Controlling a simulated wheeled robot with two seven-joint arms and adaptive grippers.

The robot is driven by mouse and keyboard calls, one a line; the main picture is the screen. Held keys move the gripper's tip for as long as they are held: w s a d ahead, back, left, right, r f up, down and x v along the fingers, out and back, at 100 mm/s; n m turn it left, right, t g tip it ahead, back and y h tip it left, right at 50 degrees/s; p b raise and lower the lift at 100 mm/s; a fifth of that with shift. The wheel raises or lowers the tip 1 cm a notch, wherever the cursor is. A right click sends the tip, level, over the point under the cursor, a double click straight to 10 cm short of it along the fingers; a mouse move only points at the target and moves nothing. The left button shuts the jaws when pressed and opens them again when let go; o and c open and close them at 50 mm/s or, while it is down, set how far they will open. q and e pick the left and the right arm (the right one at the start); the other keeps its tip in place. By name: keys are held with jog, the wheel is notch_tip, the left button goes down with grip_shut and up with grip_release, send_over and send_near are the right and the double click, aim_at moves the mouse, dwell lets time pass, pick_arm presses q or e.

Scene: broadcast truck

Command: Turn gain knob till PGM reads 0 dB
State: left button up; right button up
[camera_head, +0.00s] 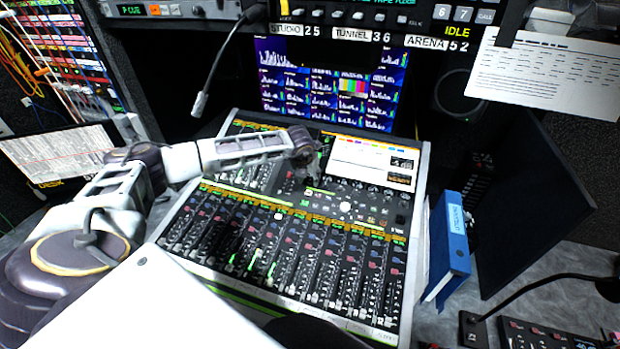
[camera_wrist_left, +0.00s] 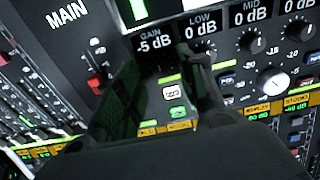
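The mixing console (camera_head: 212,252) fills the middle of the head view. My left gripper (camera_head: 305,160) is over its upper part, left of the lit console screen (camera_head: 362,160). In the left wrist view my left gripper (camera_wrist_left: 163,68) has its two dark fingers apart, just below the GAIN readout (camera_wrist_left: 154,43), which shows -5 dB. The gain knob cannot be made out in the dark between the fingertips, so I cannot tell whether they touch it. A small meter readout (camera_head: 401,162) on the console is too small to read surely. My right gripper is not in view.
In the wrist view, the MID knob (camera_wrist_left: 252,42) and a pale knob (camera_wrist_left: 272,80) sit right of the fingers. A red MAIN fader (camera_wrist_left: 95,82) is at left. A gooseneck microphone (camera_head: 200,103) hangs behind the console; a blue binder (camera_head: 452,240) stands at its right.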

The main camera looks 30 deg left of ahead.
aim_at(311, 181)
pick_arm(q)
jog(key=shift+x, duration=1.1)
grip_shut()
